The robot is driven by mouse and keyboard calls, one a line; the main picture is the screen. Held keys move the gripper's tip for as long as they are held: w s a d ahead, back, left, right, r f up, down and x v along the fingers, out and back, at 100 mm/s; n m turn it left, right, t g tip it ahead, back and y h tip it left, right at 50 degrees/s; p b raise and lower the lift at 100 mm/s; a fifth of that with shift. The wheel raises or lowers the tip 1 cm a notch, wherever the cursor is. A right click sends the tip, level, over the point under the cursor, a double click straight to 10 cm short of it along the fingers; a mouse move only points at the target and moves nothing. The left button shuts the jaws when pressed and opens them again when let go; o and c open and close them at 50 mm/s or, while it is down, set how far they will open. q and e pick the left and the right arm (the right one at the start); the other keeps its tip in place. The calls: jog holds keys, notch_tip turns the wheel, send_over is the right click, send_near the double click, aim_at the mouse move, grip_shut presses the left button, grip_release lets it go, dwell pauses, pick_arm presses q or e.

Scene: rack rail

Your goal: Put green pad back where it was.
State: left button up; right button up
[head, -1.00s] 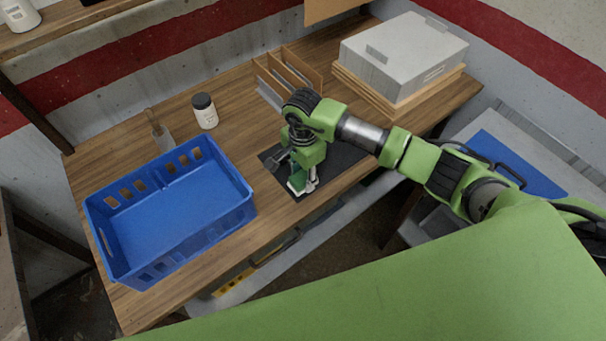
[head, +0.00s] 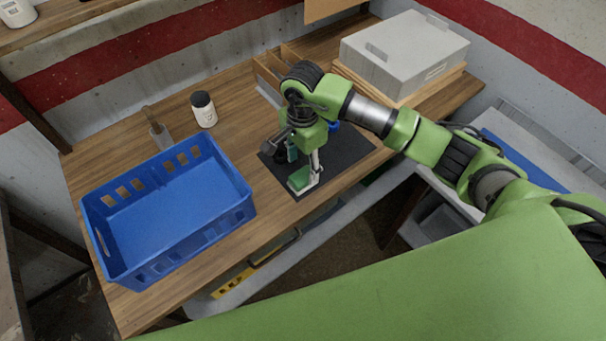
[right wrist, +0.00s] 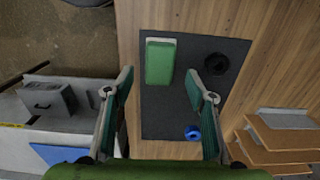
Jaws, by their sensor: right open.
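The green pad (head: 300,178) lies on the dark mat (head: 345,155) near its front-left corner. The right wrist view also shows the pad (right wrist: 160,63), lying lengthwise at one edge of the mat (right wrist: 165,115), with a pale rim along its top and side. My right gripper (head: 303,159) is above the pad, fingers pointing down. In the right wrist view, its two fingers (right wrist: 159,85) are spread wide with nothing between them, and the pad shows beyond the tips. My left gripper is not in view.
A black round item (right wrist: 216,63) and a blue ring-like item (right wrist: 193,132) are also on the mat. A blue crate (head: 230,205) stands left, near a white bottle (head: 204,110). A wooden divider rack (head: 268,75) and a grey box (head: 405,55) are behind.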

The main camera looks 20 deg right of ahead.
aim_at(303, 175)
notch_tip(303, 175, up, 7)
jog(key=b, duration=0.1)
jog(key=shift+f, duration=0.1)
dwell(0.5)
